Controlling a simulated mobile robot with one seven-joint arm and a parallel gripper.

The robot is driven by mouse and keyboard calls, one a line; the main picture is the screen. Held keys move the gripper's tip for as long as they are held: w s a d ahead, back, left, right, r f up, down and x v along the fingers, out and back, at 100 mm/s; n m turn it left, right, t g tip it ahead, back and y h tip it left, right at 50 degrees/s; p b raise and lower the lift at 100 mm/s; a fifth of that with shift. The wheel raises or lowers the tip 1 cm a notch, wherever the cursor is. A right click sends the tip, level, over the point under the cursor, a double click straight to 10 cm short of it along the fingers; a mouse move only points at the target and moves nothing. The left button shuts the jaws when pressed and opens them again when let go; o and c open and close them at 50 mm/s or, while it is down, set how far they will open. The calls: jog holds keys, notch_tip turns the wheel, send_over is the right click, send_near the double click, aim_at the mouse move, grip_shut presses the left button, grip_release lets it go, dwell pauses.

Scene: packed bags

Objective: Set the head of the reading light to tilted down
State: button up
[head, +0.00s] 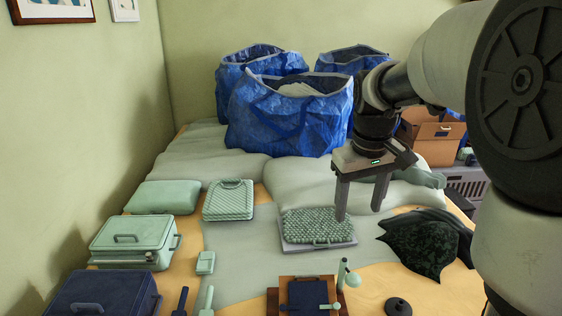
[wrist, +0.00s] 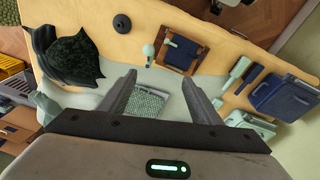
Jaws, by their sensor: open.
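The reading light (head: 343,270) appears to be the small pale green upright piece with a rounded head, at the right edge of a brown wooden tray near the front of the bed. In the wrist view its pale round head (wrist: 148,49) shows beside the tray, ahead of my fingers. The angle of its head is too small to tell clearly. My gripper (head: 358,213) points down, open and empty, above and behind the light, near a green woven case (head: 318,226). In the wrist view my gripper's fingers (wrist: 158,77) stand wide apart, with nothing between their tips.
The wooden tray (head: 272,300) holds a dark blue book-like item (head: 307,293). A black round disc (head: 398,307) lies right of the light, and a dark crumpled cloth (head: 432,244) behind that. Green and blue cases fill the left. Blue bags (head: 290,115) stand at the back.

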jog(key=n+g+b, duration=0.1)
jog(key=g+b, duration=0.1)
jog(key=b, duration=0.1)
send_near(354, 276)
jog(key=shift+y, duration=0.3)
jog(key=f+b, duration=0.1)
jog(key=f, duration=0.2)
jog(key=f+b, duration=0.1)
jog(key=f, duration=0.2)
jog(key=f+b, duration=0.1)
jog(key=f, duration=0.2)
jog(key=shift+d, duration=0.25)
jog(key=c, duration=1)
